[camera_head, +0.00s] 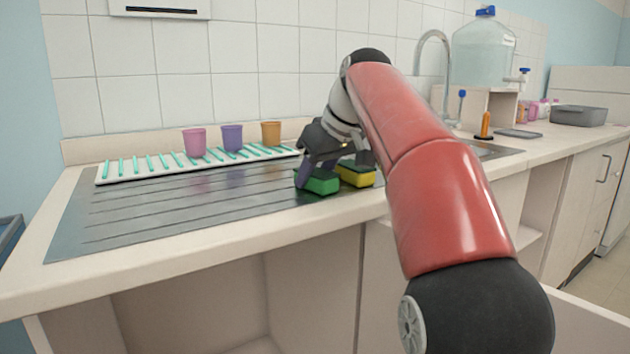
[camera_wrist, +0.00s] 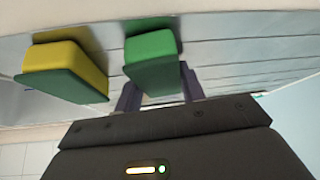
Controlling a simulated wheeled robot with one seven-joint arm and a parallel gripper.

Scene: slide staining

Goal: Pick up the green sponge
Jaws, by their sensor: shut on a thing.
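The green sponge (camera_head: 322,184) is a small green block with a dark side, at the right end of the metal drainboard. My gripper (camera_head: 314,174) is over it with the fingers pointing down, shut on the sponge. In the wrist view the green sponge (camera_wrist: 152,58) lies between the two purple-grey fingers of my gripper (camera_wrist: 158,90). Whether the sponge touches the drainboard or is slightly raised I cannot tell. A yellow sponge (camera_head: 356,175) with a dark green side sits just to the right; it also shows in the wrist view (camera_wrist: 66,68).
A white rack with teal strips (camera_head: 120,172) lies along the back of the drainboard (camera_head: 150,215). A tap (camera_head: 446,75) and a water container (camera_head: 484,52) are at the right. The drainboard's left part is clear.

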